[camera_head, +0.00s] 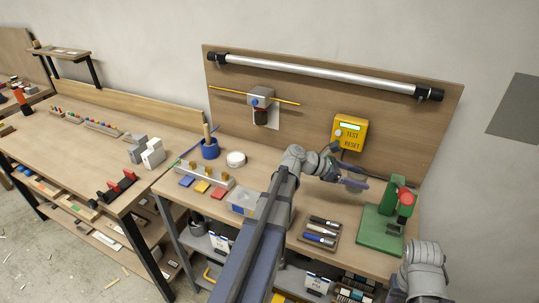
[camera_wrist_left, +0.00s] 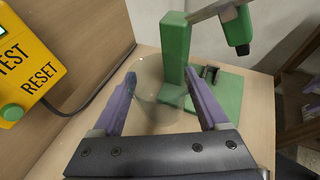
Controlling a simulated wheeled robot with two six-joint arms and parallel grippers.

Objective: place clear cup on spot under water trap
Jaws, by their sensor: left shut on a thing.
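My left gripper (camera_head: 362,181) is over the right part of the bench, in front of the yellow test box. In the left wrist view its purple fingers (camera_wrist_left: 165,95) stand apart, shut on a clear cup (camera_wrist_left: 158,88). The cup is see-through and faint there; I cannot make it out in the head view.
A green press (camera_head: 383,222) with a red knob stands right of my left gripper; it also shows in the left wrist view (camera_wrist_left: 175,50). The yellow test box (camera_head: 349,133) is behind. A blue pot (camera_head: 210,149) and white disc (camera_head: 236,159) stand left. A pen tray (camera_head: 320,233) lies in front.

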